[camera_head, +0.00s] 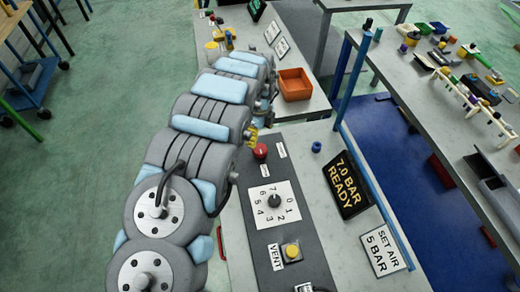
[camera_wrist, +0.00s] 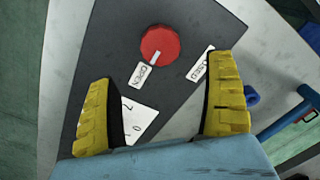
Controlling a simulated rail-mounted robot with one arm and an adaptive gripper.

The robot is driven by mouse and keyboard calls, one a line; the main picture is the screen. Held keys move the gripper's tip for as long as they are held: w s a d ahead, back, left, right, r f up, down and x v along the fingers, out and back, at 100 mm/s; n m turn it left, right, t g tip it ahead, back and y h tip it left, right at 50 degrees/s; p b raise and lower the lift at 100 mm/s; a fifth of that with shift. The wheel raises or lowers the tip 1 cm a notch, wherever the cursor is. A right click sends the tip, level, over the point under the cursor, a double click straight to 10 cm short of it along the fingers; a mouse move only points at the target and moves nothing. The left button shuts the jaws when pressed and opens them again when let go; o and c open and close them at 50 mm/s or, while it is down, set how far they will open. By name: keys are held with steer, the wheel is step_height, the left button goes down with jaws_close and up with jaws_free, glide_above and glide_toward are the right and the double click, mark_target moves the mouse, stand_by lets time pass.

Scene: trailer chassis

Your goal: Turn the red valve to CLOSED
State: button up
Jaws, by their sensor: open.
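The red valve (camera_wrist: 161,42) is a round red knob on a dark grey panel, with a white pointer mark on its edge. The mark points toward the OPEN label (camera_wrist: 140,74). The CLOSED label (camera_wrist: 203,65) is to the right and partly hidden by a finger. In the head view the valve (camera_head: 261,151) stands at the panel's top end. My gripper (camera_wrist: 160,78) is open and empty, its yellow fingers spread wide. The valve appears ahead of the gap, apart from both fingers. In the head view only a bit of yellow finger (camera_head: 252,134) shows beside the arm.
The panel also carries a numbered dial (camera_head: 273,201) and a yellow VENT button (camera_head: 291,251). A "7.0 BAR READY" display (camera_head: 345,185) and a "SET AIR 5 BAR" sign (camera_head: 381,249) stand right. A blue knob (camera_head: 316,147) and blue post (camera_head: 352,85) are nearby. An orange bin (camera_head: 295,84) is behind.

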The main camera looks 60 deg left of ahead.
mark_target(260, 149)
steer(key=shift+f, duration=4.4)
steer(key=c, duration=1.2)
steer(key=shift+c, duration=0.2)
